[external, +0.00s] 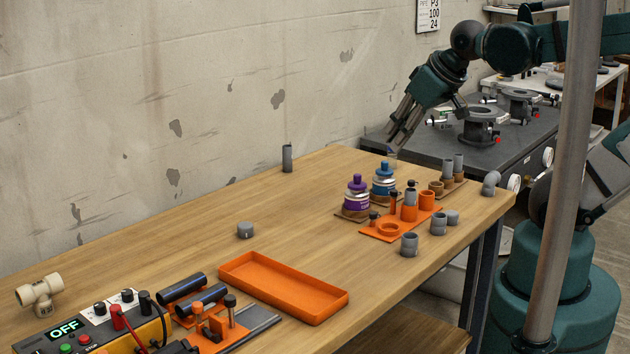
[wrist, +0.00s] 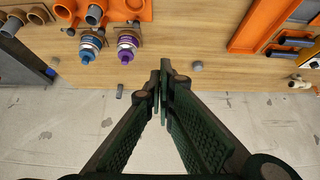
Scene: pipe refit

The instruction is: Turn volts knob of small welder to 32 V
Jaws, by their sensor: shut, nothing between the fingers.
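The small welder (external: 84,335) is a yellow box at the lower left of the external view, cut off by the bottom edge. Its green display (external: 64,328) reads OFF. Two black knobs (external: 99,308) stand on a white label at its back; their settings and which one is volts are too small to tell. In the wrist view only a yellow bit of the welder (wrist: 316,62) shows at the right edge. My gripper (external: 394,147) is shut and empty above the far end of the bench, well away from the welder. Its fingertips (wrist: 162,76) meet in the wrist view.
An orange tray (external: 335,300) and black cylinders (external: 182,287) lie right of the welder. A beige pipe tee (external: 38,292) lies behind it. Purple (external: 356,198) and blue (external: 384,182) bottles and grey fittings stand at the far end. The bench middle is mostly clear.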

